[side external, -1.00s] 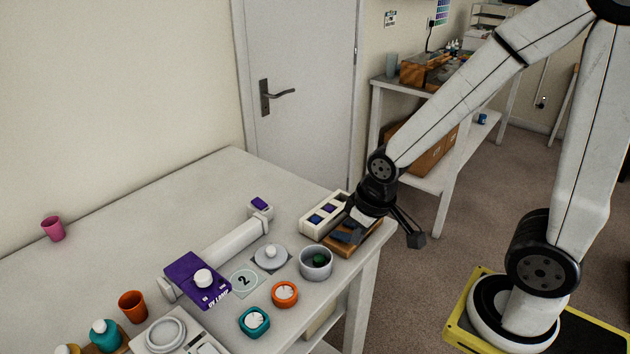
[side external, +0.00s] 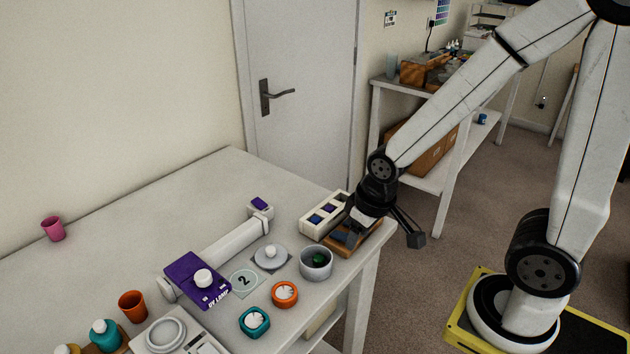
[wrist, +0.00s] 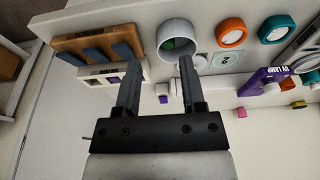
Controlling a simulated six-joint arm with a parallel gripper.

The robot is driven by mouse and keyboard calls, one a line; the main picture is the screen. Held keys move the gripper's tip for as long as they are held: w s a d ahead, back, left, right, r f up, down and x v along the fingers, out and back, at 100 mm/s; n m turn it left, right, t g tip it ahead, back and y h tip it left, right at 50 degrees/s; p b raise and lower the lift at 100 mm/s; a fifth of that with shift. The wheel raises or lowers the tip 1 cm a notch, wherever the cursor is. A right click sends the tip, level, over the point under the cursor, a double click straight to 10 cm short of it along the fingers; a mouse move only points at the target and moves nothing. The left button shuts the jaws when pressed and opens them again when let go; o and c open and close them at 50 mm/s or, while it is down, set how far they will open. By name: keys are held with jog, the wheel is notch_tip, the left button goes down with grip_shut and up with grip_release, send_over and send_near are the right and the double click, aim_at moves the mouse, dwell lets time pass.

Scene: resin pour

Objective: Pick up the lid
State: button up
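The lid (side external: 270,257) is a flat grey disc with a pale round knob, on a grey square mat on the table. It sits just left of the grey pot (side external: 316,262), which is open and shows something dark green inside. In the wrist view, the lid's pale knob (wrist: 199,62) shows beyond the tip of the right finger, which hides part of the lid. My gripper (side external: 345,236) is above the wooden tray at the table's right end, to the right of the lid and apart from it. In the wrist view, my gripper (wrist: 158,68) has its fingers wide apart with nothing between them.
The orange timer (side external: 285,294), teal timer (side external: 254,322) and purple UV lamp (side external: 185,278) stand around the lid. The table's back left is mostly clear.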

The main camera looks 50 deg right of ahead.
jog(key=shift+o, duration=1)
jog(key=shift+w, duration=0.1)
jog(key=n+g, duration=0.3)
jog(key=n, duration=1.1)
send_over(269, 249)
notch_tip(269, 249, down, 3)
jog(key=shift+r, duration=0.2)
jog(key=shift+f, duration=0.1)
jog(key=shift+f, duration=1.2)
